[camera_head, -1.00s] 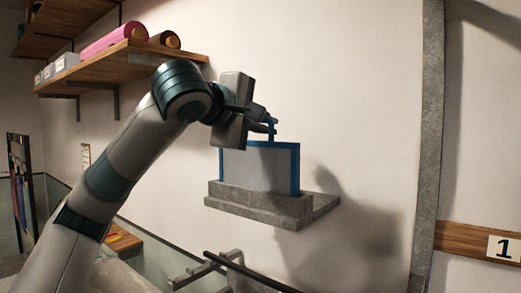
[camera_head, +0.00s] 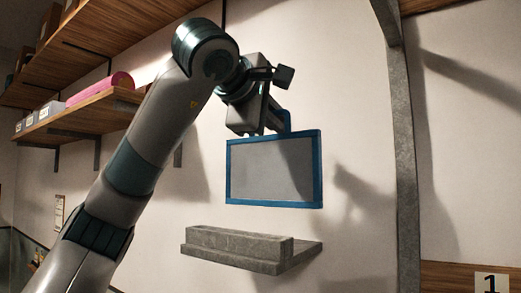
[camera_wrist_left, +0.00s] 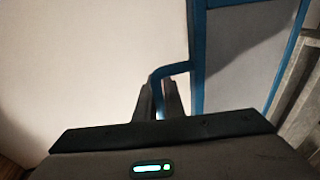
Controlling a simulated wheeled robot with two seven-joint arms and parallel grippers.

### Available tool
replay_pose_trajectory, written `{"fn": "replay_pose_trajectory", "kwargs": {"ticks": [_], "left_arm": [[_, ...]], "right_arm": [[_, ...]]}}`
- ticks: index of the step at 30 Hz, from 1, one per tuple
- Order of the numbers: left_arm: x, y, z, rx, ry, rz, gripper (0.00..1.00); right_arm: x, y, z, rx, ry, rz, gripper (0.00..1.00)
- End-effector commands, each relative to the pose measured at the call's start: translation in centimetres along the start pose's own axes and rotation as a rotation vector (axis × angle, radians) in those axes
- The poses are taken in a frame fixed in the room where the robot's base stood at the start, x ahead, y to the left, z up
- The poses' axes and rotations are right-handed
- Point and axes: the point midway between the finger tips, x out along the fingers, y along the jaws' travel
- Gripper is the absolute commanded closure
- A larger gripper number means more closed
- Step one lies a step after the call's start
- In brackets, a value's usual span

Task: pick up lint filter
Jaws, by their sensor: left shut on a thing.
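The lint filter (camera_head: 272,170) is a grey rectangular screen in a blue frame with a blue handle on its top edge. My left gripper (camera_head: 270,128) is shut on that handle and holds the filter upright, clear above the grey stone ledge on the wall. In the left wrist view the left gripper (camera_wrist_left: 160,105) has its fingers around the blue handle, and part of the filter (camera_wrist_left: 240,55) shows to the right. My right gripper is not in view.
The grey stone ledge (camera_head: 240,247) below the filter is empty. A wooden shelf (camera_head: 100,115) with a pink roll (camera_head: 100,88) and small boxes is at the left. A grey post (camera_head: 405,170) stands at the right, near a sign with the number 1 (camera_head: 491,283).

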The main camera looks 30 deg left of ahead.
Motion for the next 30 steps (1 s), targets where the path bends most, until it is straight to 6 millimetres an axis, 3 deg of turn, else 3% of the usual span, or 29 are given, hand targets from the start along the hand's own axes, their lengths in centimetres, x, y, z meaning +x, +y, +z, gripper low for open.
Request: {"fn": "replay_pose_trajectory", "kwargs": {"ticks": [3, 10, 30], "left_arm": [[-0.5, 0.9, 1.6, 0.0, 0.0, 0.002, 1.0], [-0.9, 1.9, 3.1, 0.0, 0.001, 0.001, 1.0], [-0.9, 1.6, 3.2, 0.0, 0.001, 0.0, 1.0]], "right_arm": [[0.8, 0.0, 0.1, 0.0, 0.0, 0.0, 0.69], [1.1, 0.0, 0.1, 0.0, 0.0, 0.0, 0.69], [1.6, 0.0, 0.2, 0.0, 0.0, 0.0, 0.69]]}}
